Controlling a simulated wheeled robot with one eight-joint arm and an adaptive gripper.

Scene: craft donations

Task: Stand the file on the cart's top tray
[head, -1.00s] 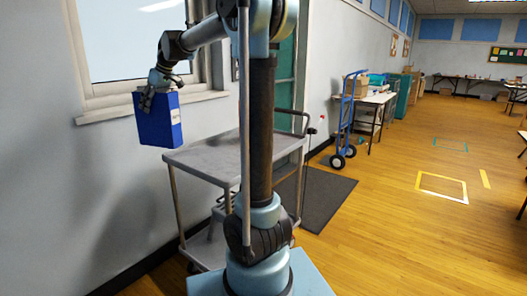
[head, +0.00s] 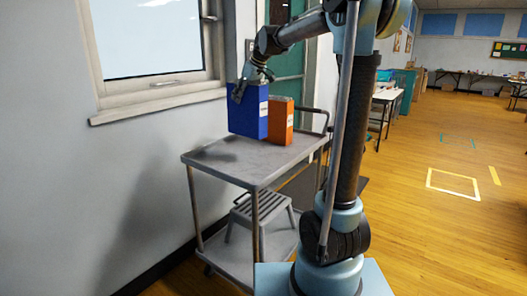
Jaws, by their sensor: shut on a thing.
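The blue file (head: 247,121) is upright in my gripper (head: 252,88), which is shut on its top edge. The file is over the back part of the cart's top tray (head: 248,170), with its lower edge at or just above the surface; I cannot tell whether it touches. A shadow lies on the tray to the left of the file. An orange file (head: 280,121) stands upright on the tray, close to the right of the blue one. I cannot tell whether the two touch.
The front of the top tray is bare. A grey step stool (head: 262,212) is on the cart's lower shelf. The wall with a window (head: 150,35) is at the left. Open wooden floor is at the right.

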